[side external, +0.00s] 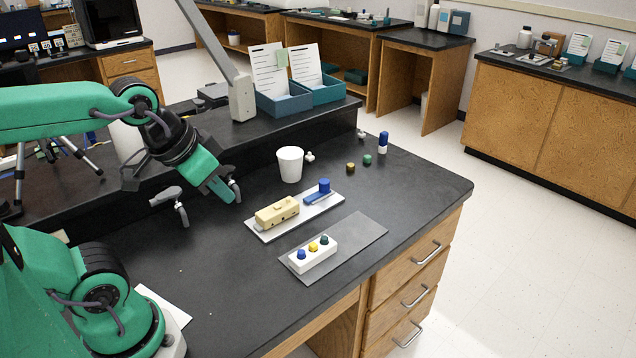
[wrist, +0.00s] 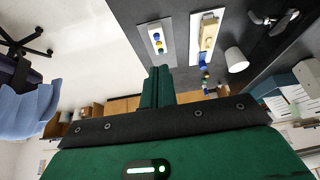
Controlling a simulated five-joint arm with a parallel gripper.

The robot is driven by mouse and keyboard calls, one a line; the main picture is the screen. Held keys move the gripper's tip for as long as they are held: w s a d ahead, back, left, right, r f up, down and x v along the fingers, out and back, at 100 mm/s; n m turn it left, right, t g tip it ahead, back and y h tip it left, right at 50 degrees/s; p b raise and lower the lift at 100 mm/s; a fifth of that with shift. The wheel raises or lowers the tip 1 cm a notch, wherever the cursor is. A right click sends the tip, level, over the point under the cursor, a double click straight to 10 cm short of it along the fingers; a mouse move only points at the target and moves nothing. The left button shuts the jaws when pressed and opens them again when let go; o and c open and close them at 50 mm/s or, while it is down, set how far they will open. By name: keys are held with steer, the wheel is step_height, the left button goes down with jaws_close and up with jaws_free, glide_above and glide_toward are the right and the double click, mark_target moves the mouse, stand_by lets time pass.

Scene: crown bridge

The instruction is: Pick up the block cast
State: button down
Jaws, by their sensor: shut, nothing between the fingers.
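The block cast appears to be the cream block (side external: 277,213) with small holes in its side, lying on a white tray (side external: 262,238). It also shows in the wrist view (wrist: 208,36) near the top, right of centre. My gripper (side external: 230,197) is in the air to the left of the cream block and apart from it. In the wrist view its green fingers (wrist: 158,72) are together with nothing between them.
A blue piece (side external: 322,190) shares the white tray. A white block (side external: 313,256) with blue, yellow and green knobs sits on a grey mat (side external: 356,240). A white cup (side external: 290,164) stands behind the tray. Small coloured pieces (side external: 368,159) lie farther back. The front left bench is mostly clear.

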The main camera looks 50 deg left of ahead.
steer(key=c, duration=0.8)
jaws_free()
steer(key=shift+o, duration=0.2)
steer(key=shift+w, duration=0.1)
